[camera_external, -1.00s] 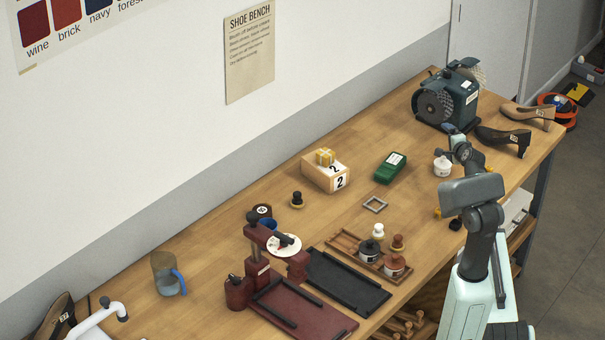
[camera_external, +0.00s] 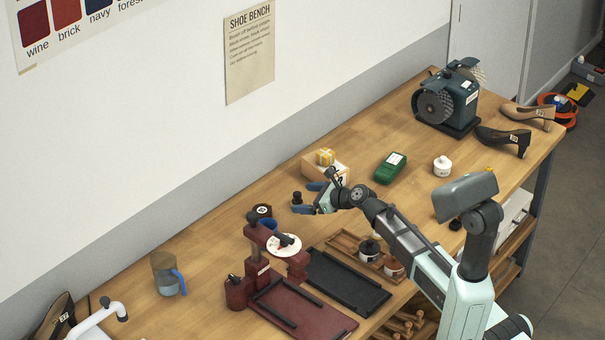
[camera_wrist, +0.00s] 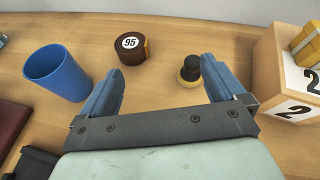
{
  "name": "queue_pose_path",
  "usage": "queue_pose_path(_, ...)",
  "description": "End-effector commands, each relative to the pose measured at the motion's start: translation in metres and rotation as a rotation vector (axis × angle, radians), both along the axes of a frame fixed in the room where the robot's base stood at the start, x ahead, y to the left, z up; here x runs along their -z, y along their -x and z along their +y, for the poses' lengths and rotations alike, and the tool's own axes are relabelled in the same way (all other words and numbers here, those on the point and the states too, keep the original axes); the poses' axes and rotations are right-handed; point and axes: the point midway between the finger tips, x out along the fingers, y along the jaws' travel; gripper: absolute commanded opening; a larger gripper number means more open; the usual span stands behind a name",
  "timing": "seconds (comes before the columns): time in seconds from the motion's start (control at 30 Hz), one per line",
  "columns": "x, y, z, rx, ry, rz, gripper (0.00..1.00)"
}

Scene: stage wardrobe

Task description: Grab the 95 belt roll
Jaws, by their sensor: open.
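The 95 belt roll is a dark brown roll (camera_wrist: 131,48) with a round white "95" label on top. It stands on the bench at the upper middle of the wrist view, beyond my left finger. In the external view the roll (camera_external: 262,211) stands behind the dark red press, beside the blue cup. My gripper (camera_wrist: 160,85) is open and empty, with blue fingers spread wide. In the external view my gripper (camera_external: 305,198) is over the bench, to the right of the roll and apart from it.
A blue cup (camera_wrist: 58,72) stands left of the roll. A black-knobbed brush (camera_wrist: 190,70) with a yellowish base is near my right finger. A wooden box marked 2 (camera_wrist: 286,75) carries a yellow block. The dark red press (camera_external: 258,255) stands near the roll. Bare bench lies behind the roll.

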Motion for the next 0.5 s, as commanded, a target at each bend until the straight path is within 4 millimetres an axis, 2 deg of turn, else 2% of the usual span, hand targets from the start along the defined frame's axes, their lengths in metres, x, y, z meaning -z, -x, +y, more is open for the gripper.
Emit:
queue_pose_path(0.03, 0.001, 0.011, 0.012, -0.009, -0.02, 0.033, 0.97)
queue_pose_path(0.1, 0.002, 0.022, 0.023, -0.016, -0.042, 0.07, 0.97)
queue_pose_path(0.2, 0.003, 0.029, 0.032, -0.021, -0.059, 0.101, 0.97)
queue_pose_path(0.33, 0.005, 0.029, 0.04, -0.023, -0.065, 0.113, 0.97)
queue_pose_path(0.5, 0.013, 0.019, 0.056, -0.022, -0.064, 0.112, 0.97)
